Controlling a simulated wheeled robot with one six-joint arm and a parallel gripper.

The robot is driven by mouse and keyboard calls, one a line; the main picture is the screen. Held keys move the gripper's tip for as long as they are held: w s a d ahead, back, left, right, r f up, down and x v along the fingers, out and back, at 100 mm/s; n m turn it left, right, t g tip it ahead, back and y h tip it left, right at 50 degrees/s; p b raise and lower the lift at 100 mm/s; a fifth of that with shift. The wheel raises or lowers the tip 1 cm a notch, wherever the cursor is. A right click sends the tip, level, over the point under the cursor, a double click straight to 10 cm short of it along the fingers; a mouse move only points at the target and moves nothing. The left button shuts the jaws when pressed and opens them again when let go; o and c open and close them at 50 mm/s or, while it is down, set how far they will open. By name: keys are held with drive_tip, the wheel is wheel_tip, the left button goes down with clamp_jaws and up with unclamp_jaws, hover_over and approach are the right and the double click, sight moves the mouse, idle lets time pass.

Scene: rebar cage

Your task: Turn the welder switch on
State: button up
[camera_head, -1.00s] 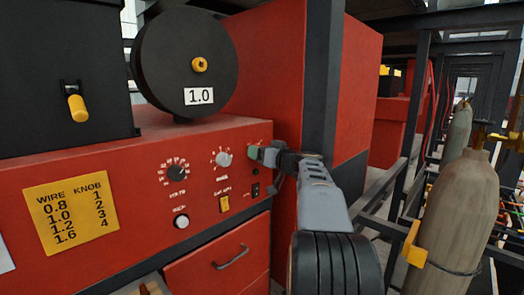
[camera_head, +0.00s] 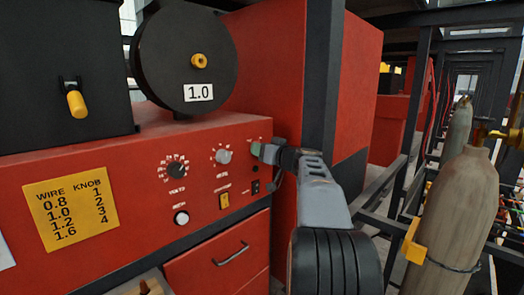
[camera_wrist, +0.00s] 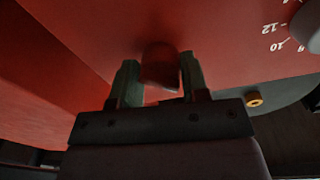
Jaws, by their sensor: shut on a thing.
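The red welder front panel (camera_head: 130,185) carries dials, a yellow switch (camera_head: 223,201) and a small black switch (camera_head: 255,187) at its right end. My gripper (camera_head: 260,150) is at the panel's upper right corner, above the black switch. In the wrist view my gripper (camera_wrist: 160,80) has a green-grey finger on each side of a dark red knob (camera_wrist: 159,62) standing out from the panel. The fingers are shut on this knob. In the head view the knob is hidden by the gripper. I cannot read a label for it.
A black dial (camera_head: 176,170) and a grey dial (camera_head: 223,156) are left of my gripper. A yellow wire chart (camera_head: 70,216) is at the panel's left. A dark post (camera_head: 322,80) stands behind my arm. Gas cylinders (camera_head: 460,205) stand at the right.

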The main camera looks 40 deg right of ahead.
drive_tip(key=m+b, duration=0.2)
drive_tip(key=m, duration=0.1)
drive_tip(key=shift+f, duration=0.1)
drive_tip(key=m+b, duration=0.1)
drive_tip(key=m, duration=0.4)
drive_tip(key=shift+r, duration=0.2)
drive_tip(key=m, duration=0.4)
drive_tip(key=shift+r+m+g+y, duration=0.15)
drive_tip(key=shift+m+g+y, duration=0.15)
drive_tip(key=shift+m, duration=0.1)
drive_tip(key=m+p, duration=0.1)
drive_tip(key=m, duration=0.2)
drive_tip(key=shift+m, duration=0.7)
drive_tip(key=o, duration=0.9)
